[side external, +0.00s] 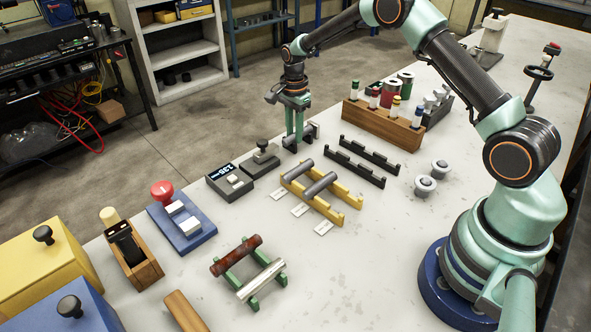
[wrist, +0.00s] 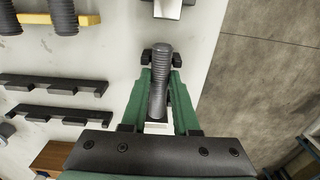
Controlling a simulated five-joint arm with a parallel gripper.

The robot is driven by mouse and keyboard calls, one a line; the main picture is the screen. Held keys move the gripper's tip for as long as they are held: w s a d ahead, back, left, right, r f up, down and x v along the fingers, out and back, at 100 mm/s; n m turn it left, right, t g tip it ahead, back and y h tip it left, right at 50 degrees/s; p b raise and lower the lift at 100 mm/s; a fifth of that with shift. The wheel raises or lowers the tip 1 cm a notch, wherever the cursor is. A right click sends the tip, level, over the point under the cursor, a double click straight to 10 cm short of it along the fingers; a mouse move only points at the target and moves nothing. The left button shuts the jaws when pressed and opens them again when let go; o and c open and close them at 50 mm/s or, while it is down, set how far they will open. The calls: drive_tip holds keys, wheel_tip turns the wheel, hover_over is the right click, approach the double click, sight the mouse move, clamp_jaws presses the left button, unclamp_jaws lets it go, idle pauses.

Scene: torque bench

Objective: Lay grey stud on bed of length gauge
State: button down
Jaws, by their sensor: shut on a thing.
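My gripper (wrist: 161,62) is shut on a grey ribbed stud (wrist: 158,85), held between its green fingers. In the side view my gripper (side external: 292,146) points down low over the bench's far edge, and the fingers largely hide the stud. A grey and black fixture (side external: 313,128) shows just behind the fingers; I cannot tell for sure that it belongs to the length gauge. A pale piece (wrist: 157,128) lies below the stud in the wrist view. The gauge's bed is mostly hidden, and I cannot tell whether the stud touches it.
A dark knobbed block (side external: 262,157) and a display box (side external: 229,181) stand left of my gripper. A yellow rack (side external: 345,196) holds two grey studs. Two black notched rails (side external: 356,163) and a wooden holder (side external: 385,128) stand to the right. The floor drops away beyond the bench edge.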

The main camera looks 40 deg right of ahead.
drive_tip(key=c, duration=0.6)
unclamp_jaws()
wheel_tip(320, 180, up, 12)
drive_tip(key=shift+r, duration=0.15)
drive_tip(key=s+a+r+n+t, duration=0.3)
drive_tip(key=s+a+r+n, duration=0.1)
drive_tip(key=s+r+n, duration=0.6)
drive_tip(key=s+a+n+t, duration=0.2)
drive_tip(key=s+n, duration=0.6)
drive_tip(key=s, duration=0.6)
drive_tip(key=shift+a+t, duration=0.3)
drive_tip(key=shift+a, duration=0.45)
